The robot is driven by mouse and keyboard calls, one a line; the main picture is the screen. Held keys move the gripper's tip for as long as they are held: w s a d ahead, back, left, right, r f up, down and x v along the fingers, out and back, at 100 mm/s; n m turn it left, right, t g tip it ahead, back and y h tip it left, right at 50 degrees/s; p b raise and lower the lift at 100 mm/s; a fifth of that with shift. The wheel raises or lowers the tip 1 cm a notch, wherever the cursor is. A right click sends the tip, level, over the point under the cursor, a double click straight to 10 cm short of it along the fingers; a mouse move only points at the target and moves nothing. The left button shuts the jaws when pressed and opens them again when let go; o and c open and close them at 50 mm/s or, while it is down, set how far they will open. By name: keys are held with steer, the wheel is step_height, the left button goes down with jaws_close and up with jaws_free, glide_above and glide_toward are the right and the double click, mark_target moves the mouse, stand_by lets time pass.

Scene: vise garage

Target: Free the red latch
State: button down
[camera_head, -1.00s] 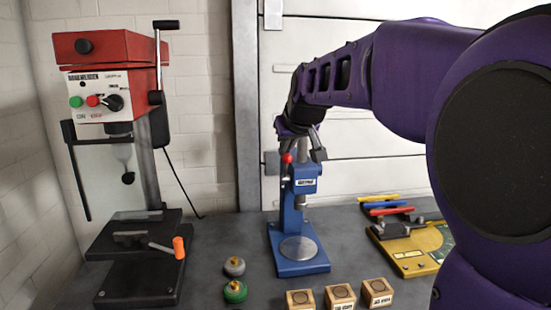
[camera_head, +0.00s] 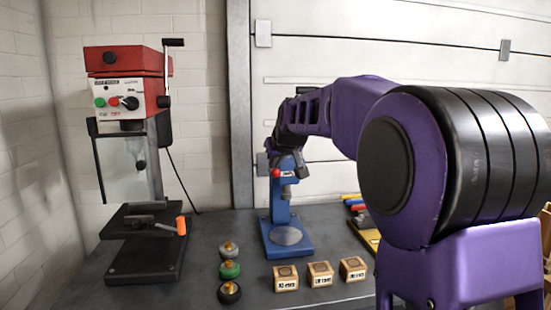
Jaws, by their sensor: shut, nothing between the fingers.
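The handles of a yellow fixture (camera_head: 366,236) show at its far end, with a red handle (camera_head: 358,207) among them; this looks like the red latch. My arm hides most of the fixture, so I cannot tell the latch's position. My gripper (camera_head: 290,187) is at the top of a blue press (camera_head: 280,215), left of the fixture and apart from it. It is shut and holds nothing that I can see. A red knob (camera_head: 276,173) of the press shows beside it. I cannot tell whether they touch.
A red drill press (camera_head: 130,90) with an orange-tipped handle (camera_head: 181,225) stands at the left. Weights (camera_head: 229,270) and wooden blocks (camera_head: 320,275) line the bench front. My arm's large elbow fills the right side.

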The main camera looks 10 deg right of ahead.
steer(key=shift+f, duration=0.15)
steer(key=shift+w, duration=0.15)
steer(key=shift+w+p, duration=0.65)
steer(key=shift+r, duration=0.2)
step_height(320, 180, up, 4)
steer(key=p, duration=0.3)
steer(key=s+b, duration=0.1)
steer(key=s, duration=0.7)
steer(key=shift+s+f+b, duration=0.2)
steer(key=shift+s+b, duration=0.1)
steer(key=shift+s, duration=0.1)
